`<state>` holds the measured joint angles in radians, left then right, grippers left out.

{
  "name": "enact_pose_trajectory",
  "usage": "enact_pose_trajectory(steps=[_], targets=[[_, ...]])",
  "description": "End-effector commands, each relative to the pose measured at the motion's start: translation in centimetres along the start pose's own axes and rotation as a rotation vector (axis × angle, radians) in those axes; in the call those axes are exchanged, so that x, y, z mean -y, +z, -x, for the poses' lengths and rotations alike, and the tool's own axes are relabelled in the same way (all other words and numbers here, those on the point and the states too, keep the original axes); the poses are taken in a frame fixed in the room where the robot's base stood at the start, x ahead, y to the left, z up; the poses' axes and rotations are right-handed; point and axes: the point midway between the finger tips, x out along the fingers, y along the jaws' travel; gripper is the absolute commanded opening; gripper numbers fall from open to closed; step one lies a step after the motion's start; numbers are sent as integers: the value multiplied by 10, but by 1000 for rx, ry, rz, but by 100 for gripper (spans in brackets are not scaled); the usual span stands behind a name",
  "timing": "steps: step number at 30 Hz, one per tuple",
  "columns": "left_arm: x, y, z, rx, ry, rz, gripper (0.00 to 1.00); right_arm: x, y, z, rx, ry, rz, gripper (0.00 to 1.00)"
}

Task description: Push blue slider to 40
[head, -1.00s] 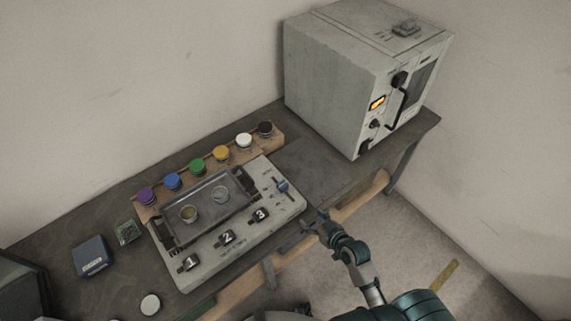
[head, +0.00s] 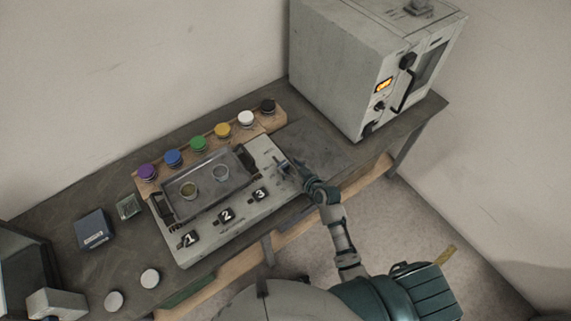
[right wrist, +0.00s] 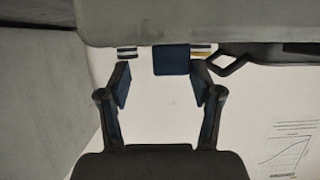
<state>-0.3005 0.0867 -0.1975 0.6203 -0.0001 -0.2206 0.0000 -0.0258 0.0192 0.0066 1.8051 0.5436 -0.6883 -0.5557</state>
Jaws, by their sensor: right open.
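The blue slider (right wrist: 171,60) shows in the right wrist view as a dark blue block, ahead of and between my fingertips, with a small gap to each. It sits on the right end of the pale control panel (head: 262,212). In the head view my right gripper (head: 291,170) is at that end of the panel and largely hides the slider. In the right wrist view the right gripper (right wrist: 160,82) is open, with a finger on either side and nothing held. The scale numbers beside the slider cannot be read. My left gripper is not in view.
The panel carries a dark tray (head: 210,160) with two small dishes and buttons marked 1, 2 and 3. A row of coloured-lid jars (head: 198,145) stands behind it. A large grey oven-like box (head: 350,75) stands at the right. Bare table lies between panel and box.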

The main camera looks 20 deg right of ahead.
Motion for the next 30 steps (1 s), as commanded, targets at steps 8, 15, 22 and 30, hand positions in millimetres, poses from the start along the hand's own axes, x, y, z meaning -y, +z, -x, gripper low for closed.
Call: enact_pose_trajectory(steps=[8,15,22,30], targets=[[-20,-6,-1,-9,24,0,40,7,-2,-27,2,2,6,65],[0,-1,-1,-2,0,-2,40,4,-1,-26,0,1,3,65],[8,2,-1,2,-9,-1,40,1,0,-25,0,-2,-1,12],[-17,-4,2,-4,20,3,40,1,4,-19,8,6,5,0]])
